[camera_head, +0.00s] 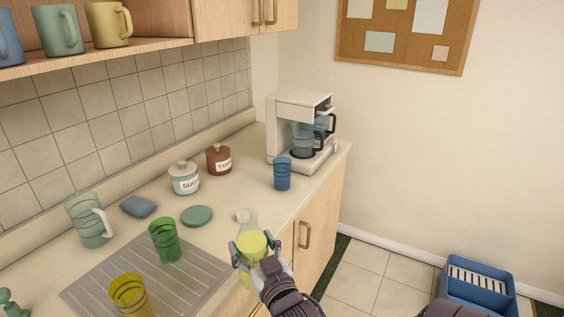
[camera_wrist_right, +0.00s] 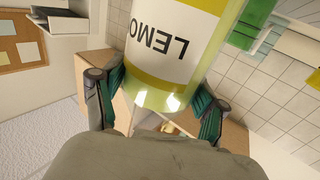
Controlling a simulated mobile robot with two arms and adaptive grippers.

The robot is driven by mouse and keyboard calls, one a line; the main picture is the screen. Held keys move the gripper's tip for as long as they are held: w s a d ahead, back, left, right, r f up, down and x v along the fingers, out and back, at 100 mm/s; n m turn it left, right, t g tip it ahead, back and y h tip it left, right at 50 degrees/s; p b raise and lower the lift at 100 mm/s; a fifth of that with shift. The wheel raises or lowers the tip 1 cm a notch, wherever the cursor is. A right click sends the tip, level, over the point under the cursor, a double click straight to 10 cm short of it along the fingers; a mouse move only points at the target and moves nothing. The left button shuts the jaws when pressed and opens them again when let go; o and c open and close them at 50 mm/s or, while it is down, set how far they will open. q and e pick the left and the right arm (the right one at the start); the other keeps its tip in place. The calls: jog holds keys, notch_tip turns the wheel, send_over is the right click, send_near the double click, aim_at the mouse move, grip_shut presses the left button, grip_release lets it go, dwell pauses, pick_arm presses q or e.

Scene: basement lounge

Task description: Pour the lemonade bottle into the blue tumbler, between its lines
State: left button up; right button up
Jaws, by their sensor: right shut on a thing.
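The lemonade bottle (camera_head: 250,241) is clear with yellow-green liquid and a pale cap area at its top. My right gripper (camera_head: 250,262) is shut around it near the counter's front edge. In the right wrist view, the bottle (camera_wrist_right: 172,50) fills the top centre, its label reading "LEMO", between the two fingers of my gripper (camera_wrist_right: 155,105). The blue tumbler (camera_head: 282,174) stands upright on the counter, in front of the coffee maker, beyond and to the right of the bottle. Its lines are too small to make out clearly. My left gripper is not in view.
A green tumbler (camera_head: 165,240) and a yellow tumbler (camera_head: 130,296) stand on the ribbed drainer (camera_head: 200,287). A pitcher (camera_head: 89,220), sugar jar (camera_head: 184,178), brown jar (camera_head: 219,159), green disc (camera_head: 196,216) and coffee maker (camera_head: 298,108) are on the counter. Counter before the blue tumbler is clear.

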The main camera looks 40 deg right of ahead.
jog(key=s+a+f+n+y, duration=0.1)
jog(key=s+a+f+y, duration=0.1)
jog(key=s+a, duration=0.2)
jog(key=s+a+f+n+y, duration=0.1)
jog(key=s+a+n+y, duration=0.1)
jog(key=a, duration=0.6)
jog(key=s+y, duration=0.1)
jog(key=s, duration=0.1)
jog(key=shift+s+a+f+t, duration=0.25)
jog(key=shift+s+f+t, duration=0.15)
jog(key=shift+w, duration=0.1)
